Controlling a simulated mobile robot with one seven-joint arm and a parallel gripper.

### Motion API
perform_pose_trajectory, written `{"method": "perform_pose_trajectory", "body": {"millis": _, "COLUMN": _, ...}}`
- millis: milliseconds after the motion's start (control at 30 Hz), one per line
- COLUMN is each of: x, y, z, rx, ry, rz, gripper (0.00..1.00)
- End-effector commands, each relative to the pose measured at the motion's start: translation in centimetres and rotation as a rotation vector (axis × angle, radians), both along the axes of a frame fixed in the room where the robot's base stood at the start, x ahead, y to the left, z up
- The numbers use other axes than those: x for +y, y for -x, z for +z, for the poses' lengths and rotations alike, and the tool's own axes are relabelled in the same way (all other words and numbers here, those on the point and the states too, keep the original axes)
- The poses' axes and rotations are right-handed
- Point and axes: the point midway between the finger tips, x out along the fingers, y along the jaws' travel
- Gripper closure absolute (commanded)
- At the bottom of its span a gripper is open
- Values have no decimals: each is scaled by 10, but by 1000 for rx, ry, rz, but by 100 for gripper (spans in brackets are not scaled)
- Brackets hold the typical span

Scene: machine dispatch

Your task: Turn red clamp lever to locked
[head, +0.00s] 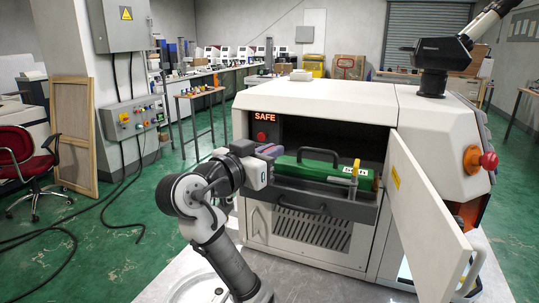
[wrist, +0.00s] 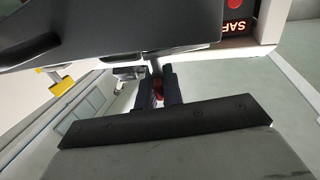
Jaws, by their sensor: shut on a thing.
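The red clamp lever (wrist: 158,88) shows in the wrist view as a small red piece between my two dark fingertips. My gripper (wrist: 159,95) is shut on it. In the head view my gripper (head: 266,160) is at the left front of the machine's opening, beside the left end of a green case with a black handle (head: 320,172). The lever cannot be made out clearly in the head view. Its pivot and exact angle are hidden by the gripper and the dark tray edge.
The green case sits on a dark pull-out tray (head: 320,203) in the white machine (head: 320,103). A yellow upright piece (head: 355,170) stands at the case's right end. A lit red SAFE sign (head: 265,117) is above left. The open white door (head: 425,210) blocks the right side.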

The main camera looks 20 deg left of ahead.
Motion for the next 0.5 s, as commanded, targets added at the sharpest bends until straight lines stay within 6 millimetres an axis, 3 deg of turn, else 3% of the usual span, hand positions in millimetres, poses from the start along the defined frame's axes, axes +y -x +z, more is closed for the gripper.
{"method": "perform_pose_trajectory", "body": {"millis": 500, "x": 1, "y": 0, "z": 0, "rx": 0, "ry": 1, "rz": -493, "gripper": 100}}
